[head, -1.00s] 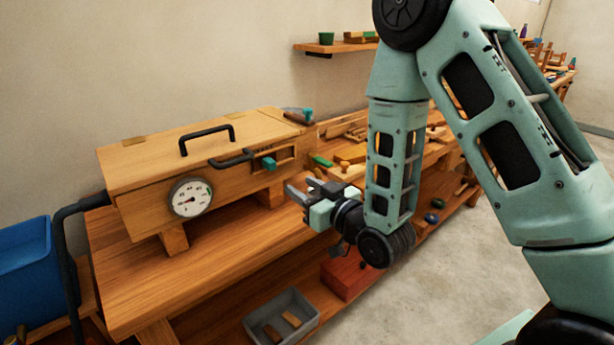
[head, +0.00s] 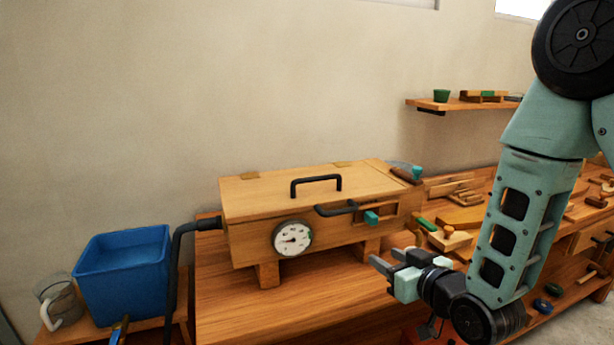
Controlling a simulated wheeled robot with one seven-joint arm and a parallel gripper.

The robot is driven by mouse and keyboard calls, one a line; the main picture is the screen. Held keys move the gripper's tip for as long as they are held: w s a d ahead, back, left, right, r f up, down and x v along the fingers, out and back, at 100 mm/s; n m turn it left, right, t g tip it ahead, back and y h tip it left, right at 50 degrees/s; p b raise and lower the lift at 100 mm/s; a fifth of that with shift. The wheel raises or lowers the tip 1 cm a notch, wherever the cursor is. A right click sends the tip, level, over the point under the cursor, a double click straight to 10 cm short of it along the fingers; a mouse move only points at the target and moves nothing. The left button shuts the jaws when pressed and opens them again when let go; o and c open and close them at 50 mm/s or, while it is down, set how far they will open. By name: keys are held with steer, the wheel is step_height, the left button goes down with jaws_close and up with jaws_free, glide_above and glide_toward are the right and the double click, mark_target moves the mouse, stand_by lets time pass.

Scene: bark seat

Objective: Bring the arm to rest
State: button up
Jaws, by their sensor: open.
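My gripper (head: 383,262) is in the head view, at the end of my green arm, in front of the workbench. It points left and its two dark fingers are apart with nothing between them. It appears to the right of and in front of a wooden box (head: 255,205), apart from it as far as I can see. My arm is bent, with its wrist low and its upper links running up at the right edge of the view.
The box has a dial (head: 292,239), black handles and a teal-tipped part (head: 371,218). A blue tub (head: 125,275) and a jug (head: 60,303) stand at left. Wood pieces and tools lie on the bench (head: 300,303) at right. A shelf (head: 465,104) hangs behind.

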steer(key=s+a+n+g, duration=0.1)
steer(key=s+a+g, duration=0.3)
steer(key=s+a, duration=0.1)
steer(key=s+r+g+h, duration=0.1)
steer(key=s+g, duration=0.2)
steer(key=s, duration=0.5)
steer(key=s+r+n+g+h, duration=0.1)
steer(key=s+g+h, duration=0.1)
steer(key=s, duration=0.5)
steer(key=s+r+n+g+h, duration=0.1)
steer(key=s+r+g+h, duration=0.1)
steer(key=s+g, duration=0.3)
steer(key=s+d, duration=0.1)
steer(key=s, duration=0.2)
steer(key=shift+s, duration=0.3)
steer(key=shift+n, duration=0.3)
steer(key=shift+c, duration=0.8)
